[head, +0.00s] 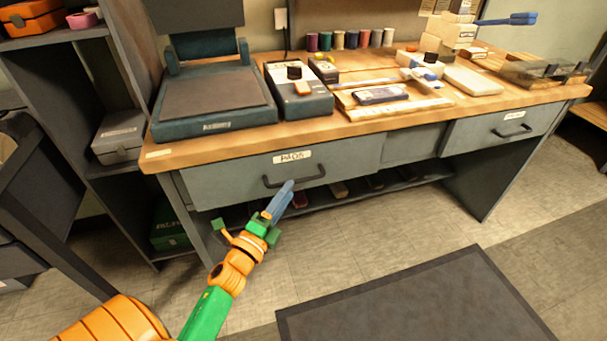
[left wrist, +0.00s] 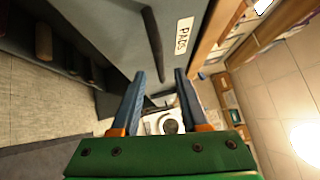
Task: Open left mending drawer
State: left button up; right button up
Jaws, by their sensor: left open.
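The left drawer (head: 230,181) is a grey-green front under the wooden worktop, with a white label and a dark bar handle (head: 294,177). It looks shut. In the left wrist view the drawer front (left wrist: 115,35) fills the upper middle, with its label and the handle (left wrist: 153,45) beyond the fingers. My left gripper (head: 280,198) is just below and in front of the handle, overlapping its lower edge in the head view. Its two blue fingers (left wrist: 162,88) are apart and nothing is between their tips. I cannot tell whether a finger touches the handle. My right gripper is not in view.
The worktop (head: 215,146) carries a flat dark device (head: 215,95), a grey box with knobs (head: 300,95), thread spools and trays. A second drawer (head: 480,130) is at the right. A low shelf runs beneath. A dark mat (head: 410,305) lies on the open floor in front.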

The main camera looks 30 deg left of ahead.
aim_at(296, 180)
pick_arm(q)
jog(key=w, duration=0.4)
jog(key=shift+w+a+r, duration=0.15)
jog(key=shift+w+r, duration=0.15)
jog(key=shift+w, duration=0.1)
grip_shut()
jog(key=shift+r, duration=0.1)
dwell(0.9)
